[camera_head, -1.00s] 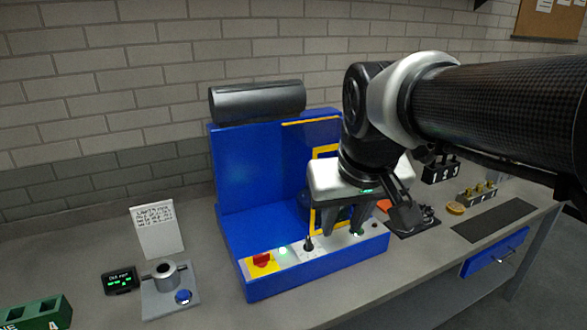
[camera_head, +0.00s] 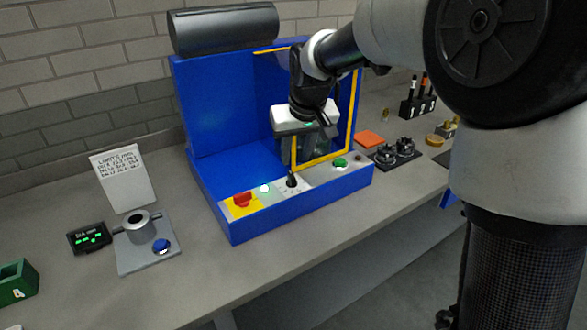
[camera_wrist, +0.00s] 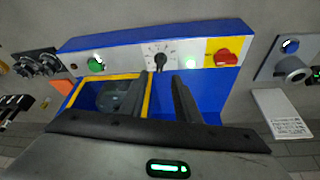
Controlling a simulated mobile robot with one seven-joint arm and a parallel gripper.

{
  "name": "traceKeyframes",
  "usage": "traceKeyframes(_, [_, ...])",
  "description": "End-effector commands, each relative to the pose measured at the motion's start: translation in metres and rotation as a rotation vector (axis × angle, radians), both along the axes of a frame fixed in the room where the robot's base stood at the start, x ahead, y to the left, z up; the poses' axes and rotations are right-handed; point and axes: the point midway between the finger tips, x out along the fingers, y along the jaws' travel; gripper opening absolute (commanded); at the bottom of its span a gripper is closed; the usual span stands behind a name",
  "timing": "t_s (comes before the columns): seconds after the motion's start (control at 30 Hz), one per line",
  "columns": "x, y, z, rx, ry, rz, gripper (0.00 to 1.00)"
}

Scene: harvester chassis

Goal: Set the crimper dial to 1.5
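The crimper is the blue machine (camera_head: 215,190) on the bench. Its dial (camera_head: 291,180) is a black pointer knob on a pale plate in the front panel, between a small lit lamp (camera_head: 265,188) and a green button (camera_head: 340,163). In the wrist view, the dial (camera_wrist: 160,58) has marks around it; the numbers are too small to read. My gripper (camera_head: 308,160) is just behind the dial, above the blue base. In the wrist view, my gripper's fingers (camera_wrist: 165,80) are apart, with nothing between them. The dial is beyond the tips, not visibly touched.
A yellow frame (camera_head: 352,115) stands close to my gripper. A red button (camera_head: 243,199) on a yellow plate is left on the panel. A gauge block (camera_head: 140,230), a small display (camera_head: 89,238) and a written card (camera_head: 123,178) stand left. The bench front is clear.

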Motion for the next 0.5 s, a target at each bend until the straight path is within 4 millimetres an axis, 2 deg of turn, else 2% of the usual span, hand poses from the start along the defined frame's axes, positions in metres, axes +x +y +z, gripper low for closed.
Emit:
traceKeyframes(0.03, [0.003, 0.002, -0.013, -0.001, 0.006, 0.0, 0.3])
traceKeyframes(0.2, [0.016, 0.006, -0.046, -0.001, 0.005, 0.001, 0.3])
traceKeyframes(0.4, [0.028, 0.01, -0.072, -0.001, 0.002, 0.001, 0.3])
traceKeyframes(0.5, [0.031, 0.01, -0.079, 0.0, 0.001, 0.0, 0.3])
